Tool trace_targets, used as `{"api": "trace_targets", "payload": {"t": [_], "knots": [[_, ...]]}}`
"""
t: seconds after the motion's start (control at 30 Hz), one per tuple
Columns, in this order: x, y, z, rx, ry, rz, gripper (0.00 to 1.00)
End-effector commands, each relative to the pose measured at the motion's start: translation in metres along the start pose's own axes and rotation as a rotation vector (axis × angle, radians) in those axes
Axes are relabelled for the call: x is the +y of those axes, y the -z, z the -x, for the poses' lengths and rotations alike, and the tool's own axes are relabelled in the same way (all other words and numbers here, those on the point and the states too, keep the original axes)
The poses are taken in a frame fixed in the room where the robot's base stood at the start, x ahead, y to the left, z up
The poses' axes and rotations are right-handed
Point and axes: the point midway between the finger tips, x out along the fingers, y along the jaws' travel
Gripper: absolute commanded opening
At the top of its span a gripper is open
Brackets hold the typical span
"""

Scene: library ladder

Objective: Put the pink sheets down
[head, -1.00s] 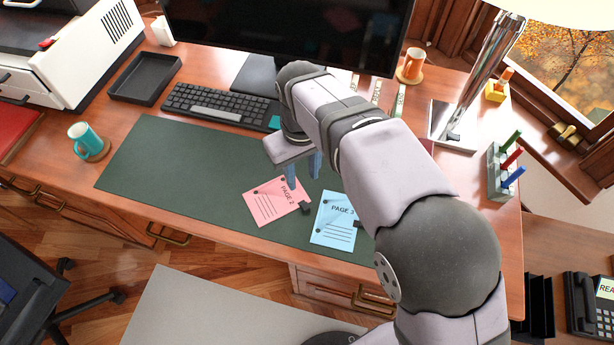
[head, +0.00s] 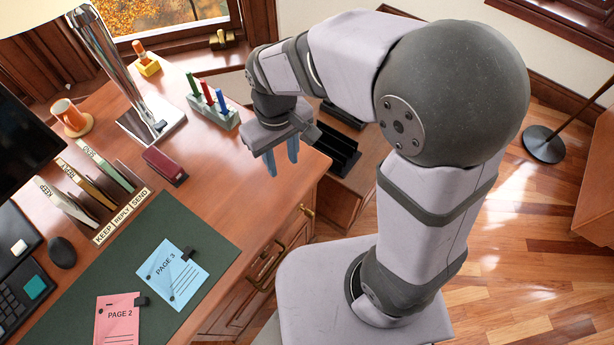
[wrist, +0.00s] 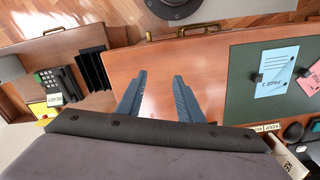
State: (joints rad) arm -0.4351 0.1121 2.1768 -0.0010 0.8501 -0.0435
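The pink sheets (head: 117,322), marked PAGE 2, lie on the green desk mat (head: 195,222) with a dark clip at their edge. They are partly cut off at the bottom of the head view, and a corner shows at the right of the wrist view (wrist: 313,84). My gripper (head: 283,165) is over the bare right end of the desk, well apart from the pink sheets. In the wrist view its two blue fingers (wrist: 157,90) stand apart with nothing between them.
Blue sheets (head: 172,272) marked PAGE 3 lie beside the pink ones. A labelled sorter (head: 95,195), a dark red stapler (head: 165,166), a pen holder (head: 215,112) and a lamp (head: 125,70) stand nearby. A phone (wrist: 62,85) and black rack (wrist: 95,68) are beyond the desk.

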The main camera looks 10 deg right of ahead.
Motion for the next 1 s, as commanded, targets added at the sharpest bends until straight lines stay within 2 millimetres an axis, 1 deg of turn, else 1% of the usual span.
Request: {"api": "trace_targets", "payload": {"t": [0.03, 0.1, 0.13, 0.2, 0.3, 0.4, 0.53, 0.83, 1.0], "knots": [[0.024, -0.020, -0.002, 0.000, 0.000, -0.090, 0.33], [0.047, -0.045, -0.007, 0.001, 0.000, -0.192, 0.33], [0.055, -0.056, -0.009, 0.000, -0.001, -0.231, 0.33], [0.069, -0.078, -0.013, -0.001, -0.001, -0.312, 0.33], [0.080, -0.102, -0.018, 0.000, -0.001, -0.397, 0.33], [0.085, -0.117, -0.022, -0.002, -0.001, -0.449, 0.33], [0.088, -0.124, -0.024, -0.001, -0.001, -0.476, 0.33], [0.087, -0.125, -0.024, -0.002, -0.001, -0.476, 0.33], [0.087, -0.124, -0.005, -0.002, -0.001, -0.475, 0.33]]}}
